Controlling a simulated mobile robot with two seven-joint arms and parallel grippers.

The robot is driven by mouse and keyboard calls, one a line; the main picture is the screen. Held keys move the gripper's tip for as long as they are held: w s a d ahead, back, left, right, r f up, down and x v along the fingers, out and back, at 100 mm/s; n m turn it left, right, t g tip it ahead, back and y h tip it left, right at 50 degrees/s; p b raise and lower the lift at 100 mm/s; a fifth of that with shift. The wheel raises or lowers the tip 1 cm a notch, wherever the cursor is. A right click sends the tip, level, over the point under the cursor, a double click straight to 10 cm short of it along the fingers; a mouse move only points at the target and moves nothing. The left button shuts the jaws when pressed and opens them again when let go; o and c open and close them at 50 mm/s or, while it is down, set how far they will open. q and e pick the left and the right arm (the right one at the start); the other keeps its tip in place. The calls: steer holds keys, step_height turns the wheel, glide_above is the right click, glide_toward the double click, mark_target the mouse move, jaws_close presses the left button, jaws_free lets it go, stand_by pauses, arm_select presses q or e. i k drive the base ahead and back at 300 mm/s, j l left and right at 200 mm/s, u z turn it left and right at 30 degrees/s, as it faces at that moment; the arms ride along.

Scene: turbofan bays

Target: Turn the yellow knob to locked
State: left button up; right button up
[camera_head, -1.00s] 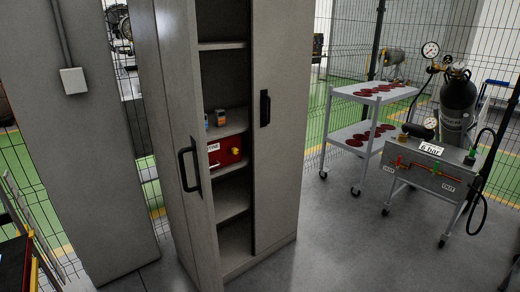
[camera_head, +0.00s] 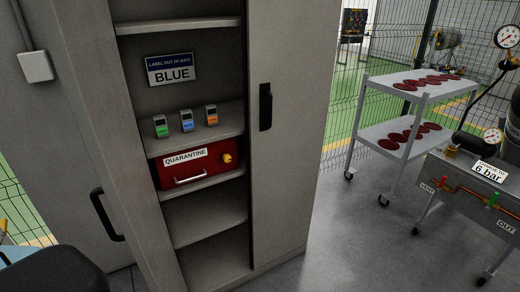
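The yellow knob (camera_head: 227,158) is on the right part of the front of a red box (camera_head: 202,178) marked QUARANTINE. The box sits on a shelf inside the grey cabinet (camera_head: 284,160), below a shelf with small devices. A silver handle (camera_head: 190,177) is on the box front, left of the knob. The knob's turn position is too small to tell. Neither gripper is in view. A dark rounded shape at the lower left edge cannot be made out clearly.
The cabinet's left door (camera_head: 75,110) stands open with a black handle (camera_head: 106,214); the right door (camera_head: 290,130) covers that side. Three small devices (camera_head: 187,120) stand above the box. A trolley (camera_head: 400,135) and a pressure bench (camera_head: 470,190) stand right. Floor between is clear.

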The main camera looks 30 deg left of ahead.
mark_target(226, 158)
steer(key=i+l+u, duration=0.1)
steer(key=i+u, duration=0.2)
steer(key=i, duration=0.15)
steer(key=i+l+u, duration=0.3)
steer(key=i, duration=0.15)
steer(key=i+l+u, duration=0.25)
steer(key=i, duration=0.2)
